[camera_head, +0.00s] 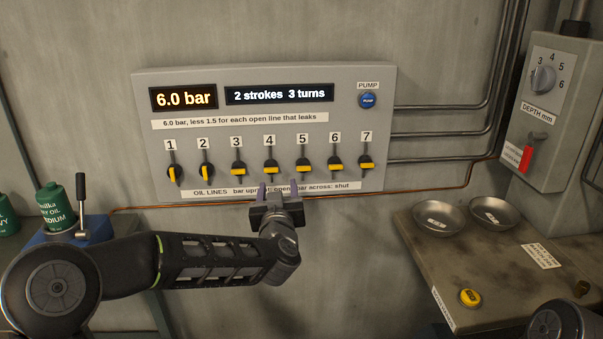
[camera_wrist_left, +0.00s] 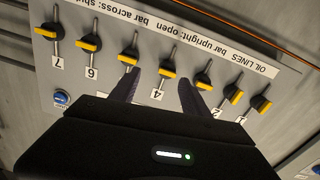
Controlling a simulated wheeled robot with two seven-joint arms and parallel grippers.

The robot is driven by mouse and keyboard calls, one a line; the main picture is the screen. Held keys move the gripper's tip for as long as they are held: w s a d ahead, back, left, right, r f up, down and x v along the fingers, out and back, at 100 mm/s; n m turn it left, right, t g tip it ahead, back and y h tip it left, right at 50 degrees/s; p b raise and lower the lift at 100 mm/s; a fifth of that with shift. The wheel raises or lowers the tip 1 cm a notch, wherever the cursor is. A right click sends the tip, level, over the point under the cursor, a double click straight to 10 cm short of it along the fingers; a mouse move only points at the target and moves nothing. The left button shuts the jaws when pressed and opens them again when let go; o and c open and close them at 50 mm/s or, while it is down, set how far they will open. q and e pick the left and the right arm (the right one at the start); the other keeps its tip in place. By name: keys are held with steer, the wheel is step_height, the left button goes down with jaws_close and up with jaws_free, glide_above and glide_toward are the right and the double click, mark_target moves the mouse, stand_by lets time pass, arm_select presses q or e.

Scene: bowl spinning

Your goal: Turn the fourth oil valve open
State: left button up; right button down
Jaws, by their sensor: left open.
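The fourth oil valve (camera_head: 270,167) sits under the label 4 on the grey panel (camera_head: 365,85). It is a black knob with a yellow bar lying across. The valve also shows in the left wrist view (camera_wrist_left: 169,68), ahead of and between the two fingers. My left gripper (camera_head: 275,188) is open just below this valve, with nothing between its fingers; in the left wrist view its fingers (camera_wrist_left: 158,92) point toward the valve row. I cannot tell whether they touch the panel. My right gripper is not in view.
The bars of valve 1 (camera_head: 172,173) and valve 2 (camera_head: 205,171) stand upright; the other bars lie across. Valve 3 (camera_head: 237,169) and valve 5 (camera_head: 303,166) flank valve 4 closely. Displays read 6.0 bar and 2 strokes 3 turns. A table (camera_head: 430,259) with bowls stands at right.

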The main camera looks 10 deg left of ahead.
mark_target(271, 172)
arm_select(q)
steer(key=shift+s+a+r+m+y, duration=0.1)
steer(key=shift+a+m+y, duration=0.1)
steer(key=shift+a, duration=0.15)
steer(key=shift+a+r+m+y, duration=0.1)
steer(key=shift+a+m, duration=0.1)
steer(key=shift+a, duration=0.15)
steer(key=p+x, duration=0.1)
steer(key=x, duration=0.7)
steer(key=shift+s, duration=0.1)
steer(key=shift+c, duration=0.5)
jaws_close()
